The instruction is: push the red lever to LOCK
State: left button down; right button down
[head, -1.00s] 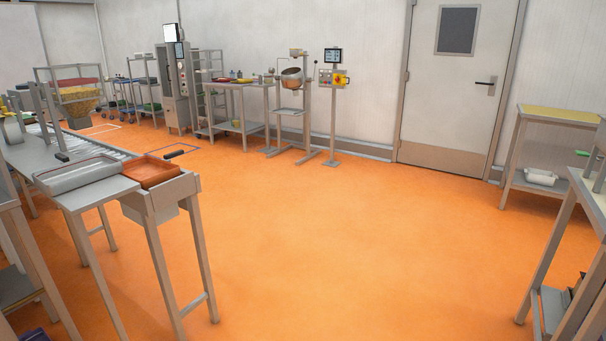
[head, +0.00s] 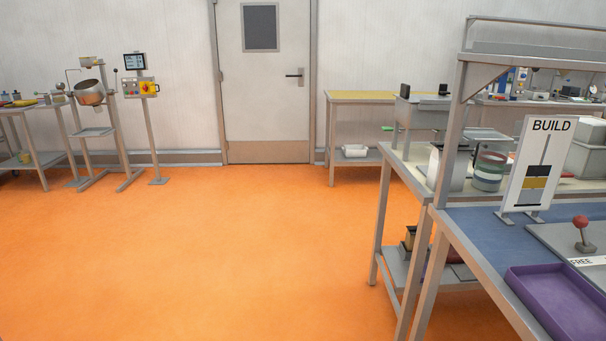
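The red lever (head: 581,222) has a round red knob on a short stem. It stands on a grey plate (head: 555,240) on the blue-topped bench at the right edge of the head view. A white strip on the plate in front of it reads FREE (head: 582,262). The plate runs out of the picture on the right, and no LOCK label shows. Neither of my grippers is in view.
A purple tray (head: 562,303) lies at the bench's near edge, and a BUILD sign (head: 537,165) stands behind the plate. The bench (head: 465,220) has grey legs and an overhead frame. The orange floor (head: 200,260) to the left is clear.

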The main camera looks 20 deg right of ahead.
aim_at(581, 222)
jog(key=i+z, duration=0.25)
jog(key=z, duration=0.2)
jog(key=i+j+z, duration=0.15)
jog(key=z, duration=0.25)
jog(key=i+j+z, duration=0.25)
jog(key=z, duration=0.2)
jog(key=i, duration=0.05)
